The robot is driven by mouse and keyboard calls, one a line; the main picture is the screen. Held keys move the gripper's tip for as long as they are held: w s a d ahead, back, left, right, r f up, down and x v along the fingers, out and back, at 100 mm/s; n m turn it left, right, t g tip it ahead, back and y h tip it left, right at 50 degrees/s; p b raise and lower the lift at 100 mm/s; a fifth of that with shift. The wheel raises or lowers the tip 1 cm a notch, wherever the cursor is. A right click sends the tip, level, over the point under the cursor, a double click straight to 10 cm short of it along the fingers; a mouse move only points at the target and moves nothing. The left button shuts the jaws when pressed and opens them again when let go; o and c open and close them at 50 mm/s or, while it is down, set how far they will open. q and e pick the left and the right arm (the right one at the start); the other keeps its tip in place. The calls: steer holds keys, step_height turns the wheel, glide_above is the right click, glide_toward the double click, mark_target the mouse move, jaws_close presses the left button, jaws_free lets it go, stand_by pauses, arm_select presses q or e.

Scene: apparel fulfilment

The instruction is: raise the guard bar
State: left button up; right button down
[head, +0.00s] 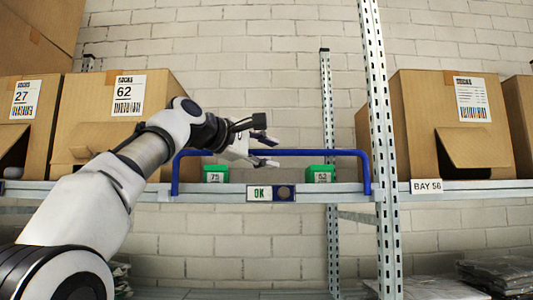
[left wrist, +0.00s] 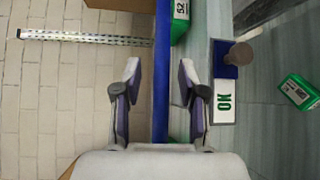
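The blue guard bar (head: 320,153) is a raised hoop along the front of the shelf, its two legs down at the shelf edge. In the left wrist view the bar (left wrist: 162,60) runs lengthwise between my fingers. My left gripper (head: 266,151) is open at the bar's top rail, left of its middle. In the left wrist view the gripper (left wrist: 160,85) has one finger on each side of the bar, with gaps showing on both sides. My right gripper is not in view.
Behind the bar sit two green blocks (head: 214,174) (head: 320,174) with number labels. An OK plate (head: 259,194) with a round knob (head: 285,192) is on the shelf edge below. Cardboard boxes (head: 112,112) (head: 455,125) stand on both sides. A metal upright (head: 381,130) rises at the bar's right end.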

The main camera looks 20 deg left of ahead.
arm_select(q)
steer(key=shift+s+a, duration=0.25)
steer(key=shift+a, duration=0.15)
steer(key=shift+v, duration=3.15)
steer(key=shift+s+d, duration=0.15)
steer(key=shift+s, duration=0.1)
